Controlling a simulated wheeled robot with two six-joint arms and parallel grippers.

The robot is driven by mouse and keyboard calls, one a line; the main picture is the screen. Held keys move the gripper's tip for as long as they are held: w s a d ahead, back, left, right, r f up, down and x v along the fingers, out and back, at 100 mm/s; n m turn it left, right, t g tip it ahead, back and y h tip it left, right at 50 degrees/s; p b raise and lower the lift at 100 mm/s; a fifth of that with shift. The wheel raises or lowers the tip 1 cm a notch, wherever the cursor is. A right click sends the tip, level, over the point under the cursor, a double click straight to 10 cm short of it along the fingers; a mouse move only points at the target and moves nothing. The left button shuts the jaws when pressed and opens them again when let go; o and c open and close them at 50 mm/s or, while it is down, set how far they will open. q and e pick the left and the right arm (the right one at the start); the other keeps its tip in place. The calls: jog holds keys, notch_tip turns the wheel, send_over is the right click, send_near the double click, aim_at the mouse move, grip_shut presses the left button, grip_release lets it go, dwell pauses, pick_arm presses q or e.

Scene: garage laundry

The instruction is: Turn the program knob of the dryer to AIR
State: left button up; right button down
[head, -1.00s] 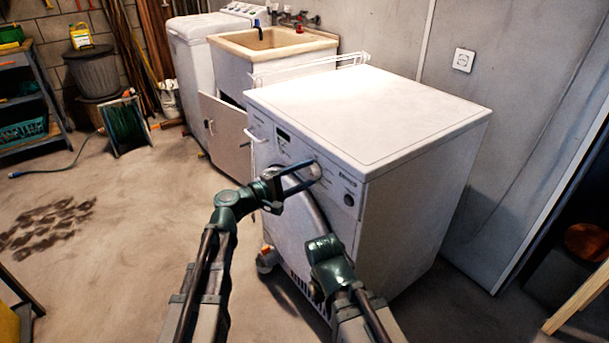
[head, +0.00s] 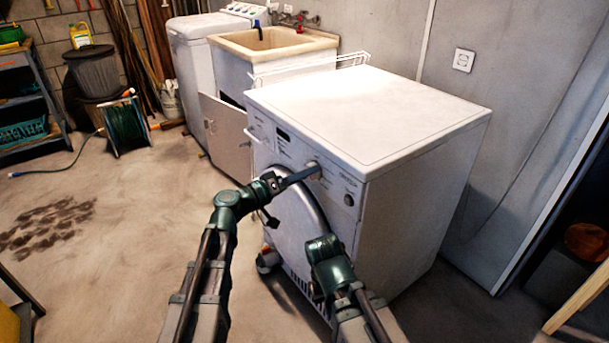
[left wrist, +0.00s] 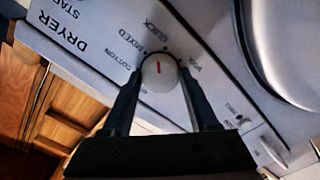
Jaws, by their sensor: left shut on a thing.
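The dryer (head: 370,115) is a white machine with a control panel on its front. Its program knob (head: 315,169) is pale and round; in the left wrist view the knob (left wrist: 159,72) shows a red mark. The mark points up and slightly left in that view, towards the MIXED and QUICK side; the exact setting is hard to tell. AIR is printed to the right of the knob there. My left gripper (head: 315,172) is shut on the knob, with one finger on each side (left wrist: 160,85). My right arm's green joint shows before the dryer; its gripper is not visible.
A round door with a grey rim (head: 312,205) sits below the panel. A smaller button (head: 348,200) is to the knob's right. A utility sink (head: 265,42) and a white washer stand behind. The floor at left is mostly clear.

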pick_arm(q)
jog(key=shift+s+f+m, duration=0.1)
jog(key=shift+m, duration=11.7)
jog(key=o, duration=1.4)
jog(key=v, duration=1.3)
jog(key=shift+s+a, duration=0.25)
jog(key=shift+a, duration=0.1)
